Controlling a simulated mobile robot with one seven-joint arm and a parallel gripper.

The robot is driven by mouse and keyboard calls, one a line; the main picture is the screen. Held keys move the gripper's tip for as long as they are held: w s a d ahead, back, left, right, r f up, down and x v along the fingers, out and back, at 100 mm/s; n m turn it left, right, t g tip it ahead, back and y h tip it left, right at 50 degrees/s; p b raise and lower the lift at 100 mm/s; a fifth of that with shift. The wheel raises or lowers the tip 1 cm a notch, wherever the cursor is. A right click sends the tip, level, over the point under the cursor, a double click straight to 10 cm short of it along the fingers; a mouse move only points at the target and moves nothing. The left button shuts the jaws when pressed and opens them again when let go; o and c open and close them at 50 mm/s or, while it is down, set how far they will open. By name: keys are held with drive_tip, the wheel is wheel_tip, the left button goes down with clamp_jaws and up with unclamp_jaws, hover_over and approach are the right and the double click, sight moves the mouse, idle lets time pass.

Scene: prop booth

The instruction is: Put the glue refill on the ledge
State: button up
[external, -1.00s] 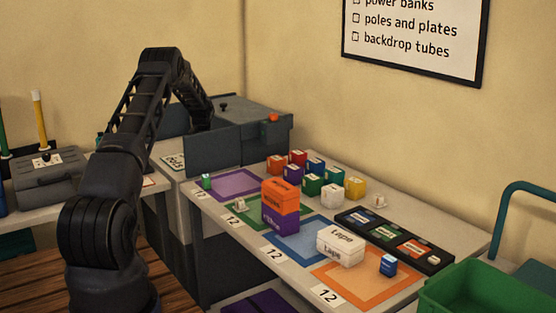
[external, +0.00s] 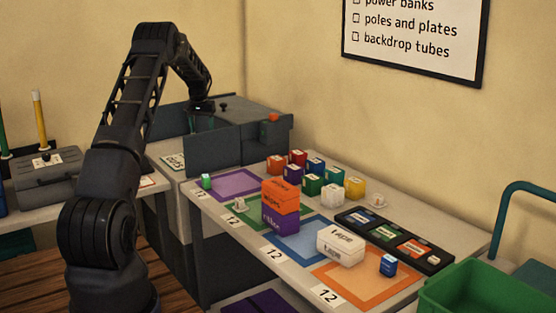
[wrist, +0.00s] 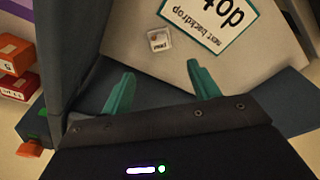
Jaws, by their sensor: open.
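My gripper (wrist: 160,88) is open, with its two teal fingers apart and nothing between them. In the external view my gripper (external: 201,122) hangs above the grey walled bay, partly behind its front panel (external: 212,147). The bay's floor is hidden in the external view.
A white card with a green border (wrist: 212,22) lies beside the small item. Dark grey walls (wrist: 75,45) bound the surface. The table to the right holds several small boxes, an orange box (external: 281,197), a white tape box (external: 341,246) and a black tray (external: 385,236).

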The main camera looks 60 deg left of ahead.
drive_tip(key=shift+r, duration=0.15)
drive_tip(key=w+d+r+m, duration=0.1)
drive_tip(key=w+d+r, duration=0.1)
drive_tip(key=d+r, duration=0.8)
drive_tip(key=w+d+r+m, duration=0.1)
drive_tip(key=w+d+r, duration=0.2)
drive_tip(key=d+r, duration=0.65)
drive_tip(key=s+d+r+m+t, duration=0.15)
drive_tip(key=d+r, duration=0.25)
drive_tip(key=d, duration=0.4)
drive_tip(key=s+d+r, duration=0.3)
drive_tip(key=d, duration=0.6)
drive_tip(key=s+d+r+m, duration=0.15)
drive_tip(key=d+r, duration=0.25)
drive_tip(key=d, duration=0.4)
drive_tip(key=s+d+r+m+t, duration=0.1)
drive_tip(key=s+d+r, duration=0.2)
drive_tip(key=s+d, duration=1.35)
drive_tip(key=s+d+f+m, duration=0.1)
drive_tip(key=s+d+f, duration=0.1)
drive_tip(key=s+d, duration=0.2)
drive_tip(key=s+d+f+m+h, duration=0.1)
drive_tip(key=s+d, duration=0.3)
drive_tip(key=s, duration=0.4)
drive_tip(key=s+d+f+m, duration=0.1)
drive_tip(key=s+d+f, duration=0.2)
drive_tip(key=s+d, duration=0.2)
drive_tip(key=shift+s+f+t, duration=0.4)
drive_tip(key=shift+s+t, duration=0.05)
drive_tip(key=shift+s, duration=0.1)
